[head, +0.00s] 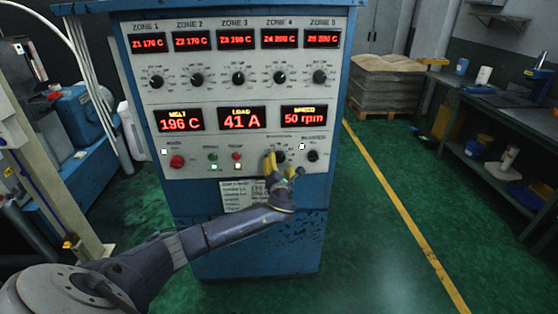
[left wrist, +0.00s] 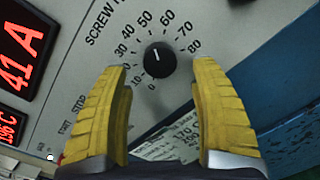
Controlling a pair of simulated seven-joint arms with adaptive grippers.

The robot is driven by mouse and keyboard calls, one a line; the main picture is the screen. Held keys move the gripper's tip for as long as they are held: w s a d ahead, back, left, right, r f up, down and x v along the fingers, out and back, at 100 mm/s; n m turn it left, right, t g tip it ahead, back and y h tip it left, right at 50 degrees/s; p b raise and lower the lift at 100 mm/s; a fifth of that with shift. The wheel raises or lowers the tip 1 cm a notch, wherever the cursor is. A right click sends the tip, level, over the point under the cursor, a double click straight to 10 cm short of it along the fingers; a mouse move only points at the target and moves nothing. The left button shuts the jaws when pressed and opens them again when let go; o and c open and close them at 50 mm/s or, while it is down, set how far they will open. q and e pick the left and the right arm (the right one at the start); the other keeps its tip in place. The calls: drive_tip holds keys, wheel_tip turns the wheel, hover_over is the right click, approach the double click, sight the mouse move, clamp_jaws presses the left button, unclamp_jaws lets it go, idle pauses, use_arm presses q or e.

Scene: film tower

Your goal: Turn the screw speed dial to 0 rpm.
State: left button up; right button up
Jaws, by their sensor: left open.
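The screw speed dial (head: 279,156) is a round black knob on the lower right of the control panel. In the left wrist view the dial (left wrist: 160,60) shows a white pointer mark aimed up toward about 50 on its scale; 0 is at the bottom. The speed display (head: 304,117) reads 50 rpm. My left gripper (head: 281,168) is open in front of the dial. Its yellow fingers stand apart in the left wrist view (left wrist: 162,78), one on either side of the dial, with visible gaps. My right gripper is not in view.
A smaller black knob (head: 313,156) sits right of the dial. A red mushroom button (head: 177,161) and small green (head: 213,156) and red (head: 237,156) buttons lie to the left. A paper notice (head: 240,195) is below. The green floor to the right is open.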

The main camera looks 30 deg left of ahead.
sight(279, 159)
use_arm(q)
drive_tip(key=shift+x, duration=1.9)
drive_tip(key=shift+c, duration=0.2)
drive_tip(key=c, duration=1.3)
drive_tip(key=shift+o, duration=0.2)
